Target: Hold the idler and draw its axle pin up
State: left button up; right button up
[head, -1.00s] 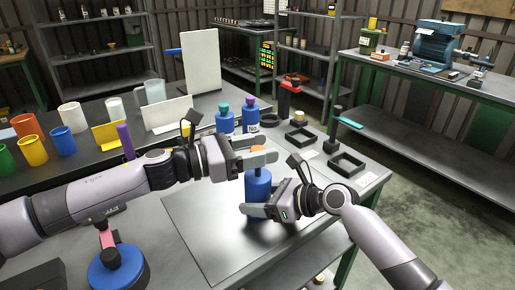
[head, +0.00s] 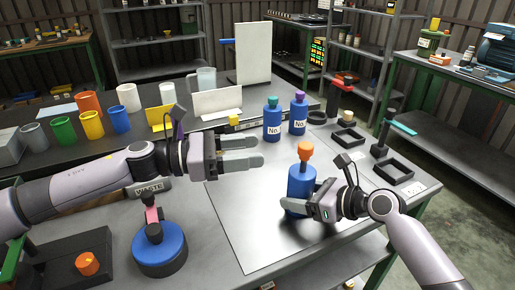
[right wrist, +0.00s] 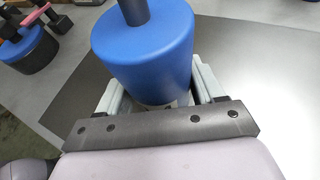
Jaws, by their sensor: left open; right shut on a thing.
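No part is clearly marked as the idler. A blue bottle-like body (head: 301,180) with an orange top (head: 305,151) on a narrow neck stands upright over the grey mat. My right gripper (head: 297,206) is shut on its lower part. In the right wrist view the blue body (right wrist: 150,55) sits between the fingers, with a dark neck on top; the orange top is out of that frame. My left gripper (head: 259,152) is open and empty, left of the orange top and apart from it.
A blue disc (head: 160,248) with a dark knob stands at front left, near an orange knob (head: 87,263) on a black block. Two blue bottles (head: 272,119) (head: 298,113) stand behind the mat (head: 245,235). Black square trays (head: 394,171) lie at right. The mat's front is clear.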

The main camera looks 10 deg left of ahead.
jog(key=o, duration=1.5)
jog(key=shift+d, duration=0.1)
